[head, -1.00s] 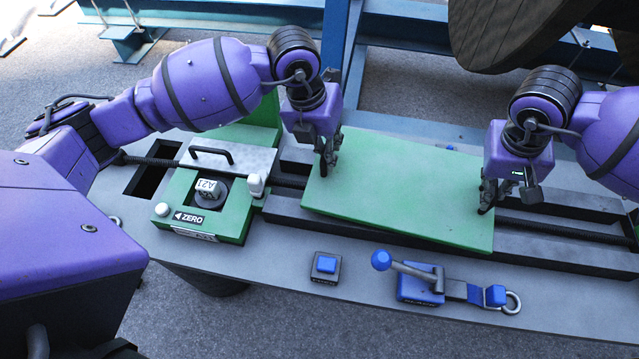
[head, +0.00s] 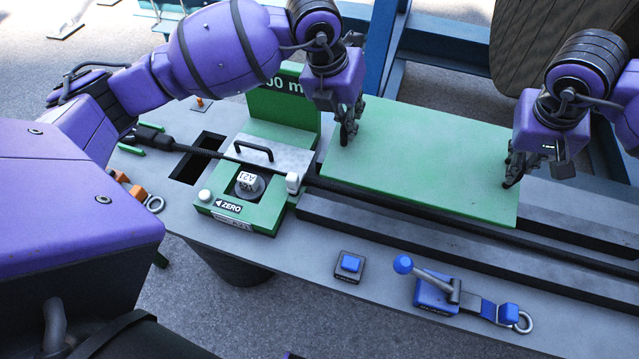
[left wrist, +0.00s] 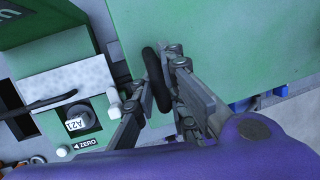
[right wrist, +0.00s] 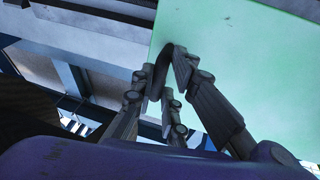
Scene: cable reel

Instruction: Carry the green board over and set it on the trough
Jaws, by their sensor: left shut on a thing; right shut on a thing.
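The green board (head: 425,160) is a flat rectangular sheet held between my two grippers, over the back part of the trough. My left gripper (head: 347,135) is shut on its left end, and my right gripper (head: 513,172) is shut on its right end. The board also shows in the left wrist view (left wrist: 215,35) and the right wrist view (right wrist: 250,70). The trough (head: 400,240) is a long grey channel with a black cable lying along it. The board hides part of the trough's back side. I cannot tell whether the board touches it.
A green meter unit (head: 240,205) marked ZERO stands left of the trough. A blue button (head: 350,265) and a blue lever clamp (head: 440,290) sit on the bench's front. A wooden reel (head: 560,50) and blue frame are behind.

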